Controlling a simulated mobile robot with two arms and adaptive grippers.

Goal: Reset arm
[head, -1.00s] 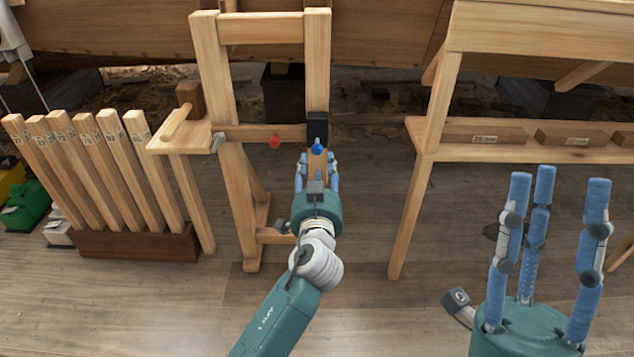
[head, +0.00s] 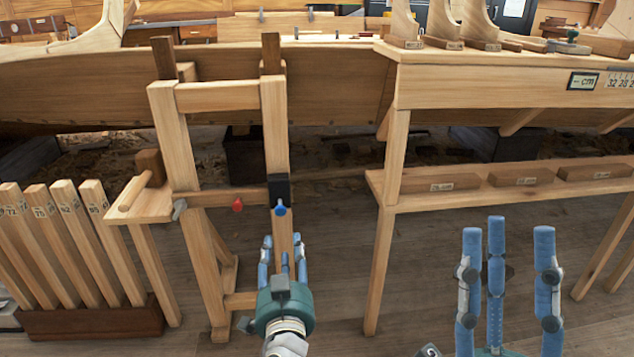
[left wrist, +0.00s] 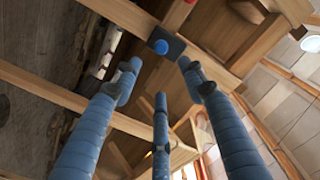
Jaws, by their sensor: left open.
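My left gripper (head: 283,243) is open, its blue fingers pointing up just below and in front of a blue button (head: 281,210) on a black block (head: 279,188) fixed to a wooden frame post. I see no object between the fingers. In the left wrist view the open fingers (left wrist: 160,82) spread below the blue button (left wrist: 161,47), apart from it in the picture. My right gripper (head: 508,235) stands at the lower right with its blue fingers upright, apart and empty. Its palm is partly cut off by the lower picture edge.
Numbered slats (head: 70,235) stand in a dark base at left. A workbench (head: 480,88) with a lower shelf (head: 460,197) is at right. The hull (head: 80,90) lies behind.

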